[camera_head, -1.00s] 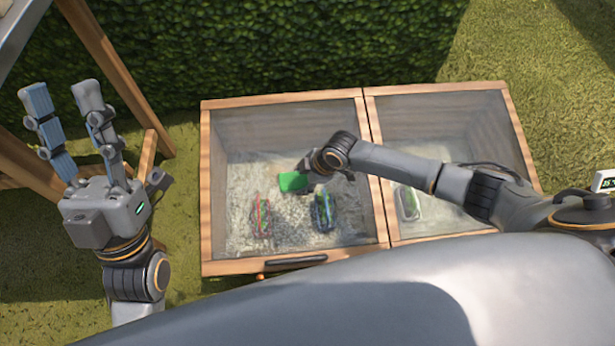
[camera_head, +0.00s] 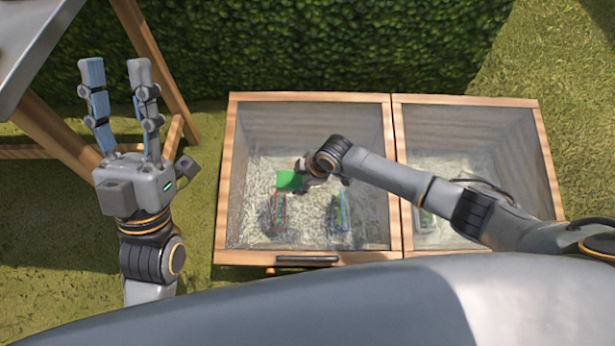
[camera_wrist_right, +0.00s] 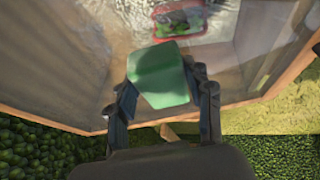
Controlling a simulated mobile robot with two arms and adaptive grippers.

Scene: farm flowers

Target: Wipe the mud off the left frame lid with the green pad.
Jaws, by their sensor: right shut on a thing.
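The left frame lid (camera_head: 310,125) is a clear pane in a wooden border, lying shut over the left box. It also shows in the right wrist view (camera_wrist_right: 60,70). My right gripper (camera_head: 306,180) is shut on the green pad (camera_head: 288,180) over the middle left of the pane. The pad sits between both fingers in the right wrist view (camera_wrist_right: 160,75); whether it touches the pane is hard to tell. Pale streaks show on the pane in that view, but I cannot clearly make out mud. My left gripper (camera_head: 116,78) is open and empty, left of the box.
Small plant trays (camera_head: 278,213) show through the left pane. The right frame (camera_head: 470,130) adjoins it under my right arm. A dark handle (camera_head: 308,259) is on the front edge. A hedge (camera_head: 300,45) stands behind; a wooden stand (camera_head: 150,60) is at left.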

